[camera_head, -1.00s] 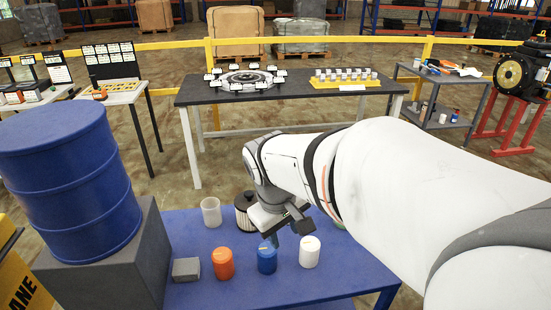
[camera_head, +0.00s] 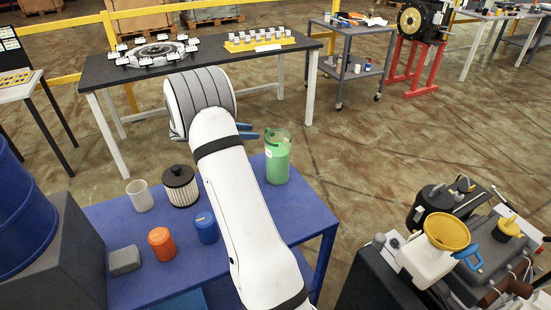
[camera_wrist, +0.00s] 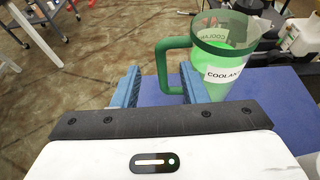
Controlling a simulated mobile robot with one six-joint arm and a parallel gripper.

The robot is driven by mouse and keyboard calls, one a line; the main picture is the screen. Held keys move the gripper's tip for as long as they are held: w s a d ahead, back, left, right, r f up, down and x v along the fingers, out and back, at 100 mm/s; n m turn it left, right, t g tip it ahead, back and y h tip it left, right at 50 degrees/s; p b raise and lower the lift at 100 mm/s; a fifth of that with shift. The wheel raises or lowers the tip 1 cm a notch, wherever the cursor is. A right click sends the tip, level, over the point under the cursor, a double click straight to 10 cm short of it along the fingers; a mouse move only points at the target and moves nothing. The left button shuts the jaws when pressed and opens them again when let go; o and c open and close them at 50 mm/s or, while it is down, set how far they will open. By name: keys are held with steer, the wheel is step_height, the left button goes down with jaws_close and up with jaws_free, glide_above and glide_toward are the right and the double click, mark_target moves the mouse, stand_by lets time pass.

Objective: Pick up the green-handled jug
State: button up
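The jug (camera_head: 278,157) is clear with green contents, a green rim and a green handle. It stands upright at the right back corner of the blue table. In the wrist view the jug (camera_wrist: 228,62) shows its COOLANT label, and its handle (camera_wrist: 163,68) points left. My gripper (camera_wrist: 160,76) is open, with its two blue fingers apart. The handle appears in the gap between them, touching neither clearly; the right finger hides part of the jug. In the head view my gripper (camera_head: 248,132) is just left of the jug, mostly hidden behind my wrist.
The blue table (camera_head: 310,205) also holds a white cup (camera_head: 140,196), a black-lidded filter (camera_head: 180,187), an orange canister (camera_head: 161,243), a blue canister (camera_head: 206,228) and a grey block (camera_head: 124,260). An engine with a yellow funnel (camera_head: 447,232) stands at right. Open floor lies behind the jug.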

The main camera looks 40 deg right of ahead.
steer(key=x, duration=0.7)
steer(key=shift+d+f+p, duration=0.15)
steer(key=shift+f+p, duration=0.2)
steer(key=shift+f, duration=0.05)
steer(key=shift+c, duration=0.6)
jaws_close()
steer(key=shift+r, duration=0.1)
